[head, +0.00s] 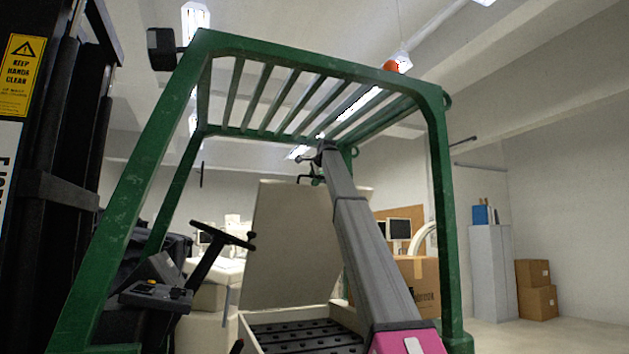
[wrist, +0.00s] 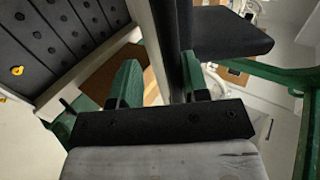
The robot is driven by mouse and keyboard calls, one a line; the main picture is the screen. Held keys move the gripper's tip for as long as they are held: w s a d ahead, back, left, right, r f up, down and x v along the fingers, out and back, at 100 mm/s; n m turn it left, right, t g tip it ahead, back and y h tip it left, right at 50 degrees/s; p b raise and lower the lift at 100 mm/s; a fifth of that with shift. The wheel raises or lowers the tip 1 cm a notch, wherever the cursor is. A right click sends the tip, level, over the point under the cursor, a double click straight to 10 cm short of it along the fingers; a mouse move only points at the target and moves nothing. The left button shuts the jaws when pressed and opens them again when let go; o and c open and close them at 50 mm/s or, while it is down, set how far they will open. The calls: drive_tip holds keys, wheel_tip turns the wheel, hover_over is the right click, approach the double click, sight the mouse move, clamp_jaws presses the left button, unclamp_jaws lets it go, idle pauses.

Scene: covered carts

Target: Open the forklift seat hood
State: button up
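The forklift seat hood (head: 295,240) is a beige panel standing raised, nearly upright, under the green overhead guard. Below it, the opened compartment (head: 305,335) shows a dark top with several round holes; this dark top also shows at the upper left of the wrist view (wrist: 60,35). My gripper (head: 312,178) is near the hood's upper edge, towards its right. In the wrist view my gripper (wrist: 158,80) has its two green fingers apart, with a gap between them. The hood's pale edge (wrist: 150,40) runs close to the fingers; contact is unclear.
Green guard posts (head: 450,200) and roof bars (head: 290,100) surround the hood and my arm. The steering wheel (head: 222,234) stands left of the hood. A dark cushion (wrist: 225,32) is right of the fingers. Cardboard boxes (head: 415,280) stand behind.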

drive_tip(key=shift+s, duration=0.1)
drive_tip(key=v, duration=1)
drive_tip(key=shift+s+r, duration=0.15)
drive_tip(key=shift+r, duration=0.05)
drive_tip(key=shift+d, duration=0.1)
drive_tip(key=shift+s, duration=0.1)
